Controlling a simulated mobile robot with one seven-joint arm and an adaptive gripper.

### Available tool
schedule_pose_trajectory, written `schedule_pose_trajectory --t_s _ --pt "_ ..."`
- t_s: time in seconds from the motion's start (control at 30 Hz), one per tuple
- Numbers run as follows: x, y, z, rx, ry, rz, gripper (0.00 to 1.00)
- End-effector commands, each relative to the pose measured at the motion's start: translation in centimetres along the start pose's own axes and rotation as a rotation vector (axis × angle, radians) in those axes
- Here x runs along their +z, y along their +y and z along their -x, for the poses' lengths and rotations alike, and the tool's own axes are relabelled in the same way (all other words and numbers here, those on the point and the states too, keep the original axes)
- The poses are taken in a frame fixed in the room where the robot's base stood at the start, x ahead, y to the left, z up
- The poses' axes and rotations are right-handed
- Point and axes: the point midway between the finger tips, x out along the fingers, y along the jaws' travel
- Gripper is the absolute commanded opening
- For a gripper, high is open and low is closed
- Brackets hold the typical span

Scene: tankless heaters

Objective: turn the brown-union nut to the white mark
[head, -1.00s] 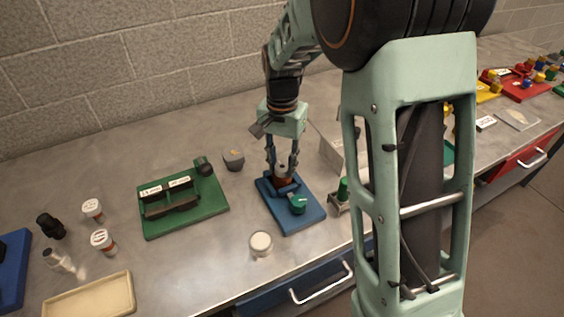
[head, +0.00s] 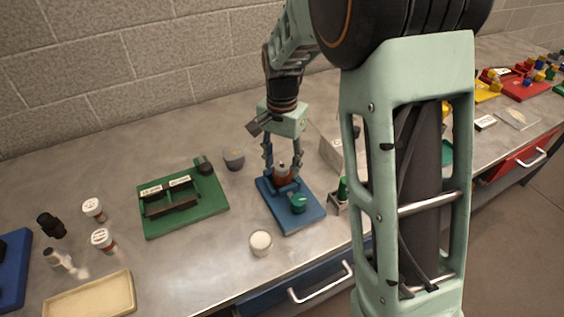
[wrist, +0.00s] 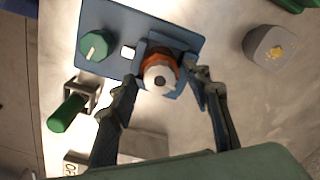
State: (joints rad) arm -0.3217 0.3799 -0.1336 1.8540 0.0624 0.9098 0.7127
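The brown-union nut (wrist: 160,68) is an orange-brown ring with a white, dark-centred top, set in a blue holder on a blue base plate (wrist: 190,21). It also shows in the head view (head: 282,175). A small white mark (wrist: 127,52) lies on the plate beside the nut, on the side towards a green knob (wrist: 96,45). My gripper (wrist: 163,80) is open, its two fingers spread on either side of the nut with gaps visible. In the head view my gripper (head: 283,163) is above the plate's back end. The nut's own turn marking cannot be made out.
A green-topped fitting (wrist: 67,112) stands close beside the plate. A grey pot (head: 234,159), a white-topped jar (head: 260,242) and a green board (head: 215,205) are around it. A grey box (head: 333,150) is behind at right. Bare bench lies between them.

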Motion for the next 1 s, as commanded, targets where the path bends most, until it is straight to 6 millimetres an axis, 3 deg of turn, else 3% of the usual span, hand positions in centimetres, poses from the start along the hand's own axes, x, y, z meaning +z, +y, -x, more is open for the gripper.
schedule_pose_trajectory --t_s 0.23,0.37,0.8,1.0 --pt "0.0 0.0 0.1 0.001 -0.001 0.000 0.45" --pt "0.0 0.0 1.2 -0.001 0.001 0.001 0.45" --pt "-0.1 0.0 9.9 -0.002 0.003 0.000 0.45" --pt "0.0 0.0 11.7 0.000 0.000 0.000 0.45"
